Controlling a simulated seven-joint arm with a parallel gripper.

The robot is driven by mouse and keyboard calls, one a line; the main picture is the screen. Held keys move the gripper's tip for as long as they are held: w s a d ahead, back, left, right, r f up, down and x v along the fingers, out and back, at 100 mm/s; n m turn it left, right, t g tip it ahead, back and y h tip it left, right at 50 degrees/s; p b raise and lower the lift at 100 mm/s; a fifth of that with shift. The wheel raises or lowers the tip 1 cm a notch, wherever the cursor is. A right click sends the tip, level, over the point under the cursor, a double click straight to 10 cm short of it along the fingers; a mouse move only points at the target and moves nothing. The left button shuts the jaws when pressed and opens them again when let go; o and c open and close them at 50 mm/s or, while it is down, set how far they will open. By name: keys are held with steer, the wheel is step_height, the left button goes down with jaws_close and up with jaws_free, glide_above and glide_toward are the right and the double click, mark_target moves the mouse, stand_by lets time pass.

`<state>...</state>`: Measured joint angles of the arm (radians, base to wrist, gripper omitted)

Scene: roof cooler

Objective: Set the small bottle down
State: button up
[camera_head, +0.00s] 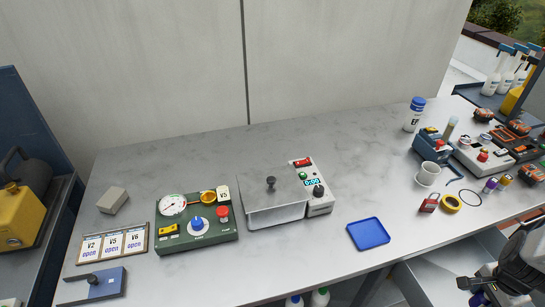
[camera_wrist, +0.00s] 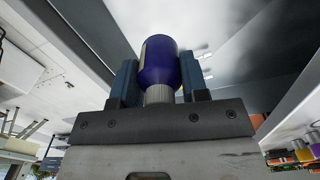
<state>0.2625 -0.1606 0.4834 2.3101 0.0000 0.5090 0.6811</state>
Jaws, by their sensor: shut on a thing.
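My gripper (camera_wrist: 158,85) is shut on a small bottle (camera_wrist: 160,62) with a dark blue-purple body and a pale ribbed neck or cap toward the palm. One finger is on each side of it. In the head view my gripper (camera_head: 476,290) is at the lower right, in front of the table's front edge and off the tabletop. The held bottle is small and partly cut off there. The grey marbled table (camera_head: 370,190) lies behind and to the left of my gripper.
A blue tray (camera_head: 368,233) lies empty near the front edge. A padlock (camera_head: 429,203), yellow tape (camera_head: 450,202), a white cup (camera_head: 427,174) and small purple (camera_head: 490,185) and yellow (camera_head: 505,180) bottles crowd the right end. A grey lidded box (camera_head: 275,200) stands mid-table. Bare tabletop surrounds the tray.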

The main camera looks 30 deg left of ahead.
step_height(320, 180, up, 20)
steer(key=w+a+r+n, duration=0.1)
steer(key=w+a+n, duration=0.2)
steer(key=w+a, duration=0.6)
steer(key=w+a+r+n, duration=0.15)
steer(key=w+a, duration=0.35)
steer(key=a, duration=0.8)
steer(key=w+a+r+n, duration=0.1)
steer(key=w+a+n, duration=0.3)
steer(key=w+a, duration=0.5)
steer(key=s+a+f+n, duration=0.1)
steer(key=s+a+n, duration=0.1)
steer(key=a, duration=1.4)
steer(key=s+a+n, duration=0.2)
steer(key=a+n, duration=0.1)
steer(key=a, duration=1.3)
steer(key=s+a+f+n, duration=0.1)
steer(key=s+a+n, duration=0.1)
steer(key=s+a, duration=0.5)
steer(key=s+a+f+n, duration=0.1)
steer(key=s+a, duration=0.2)
steer(key=a, duration=0.8)
steer(key=s+a+f+n, duration=0.15)
steer(key=s+a, duration=0.25)
steer(key=a, duration=0.6)
steer(key=shift+s+d+f, duration=0.1)
steer(key=shift+d+f, duration=0.05)
steer(key=shift+f, duration=0.95)
steer(key=shift+d+f, duration=0.1)
steer(key=shift+f, duration=1)
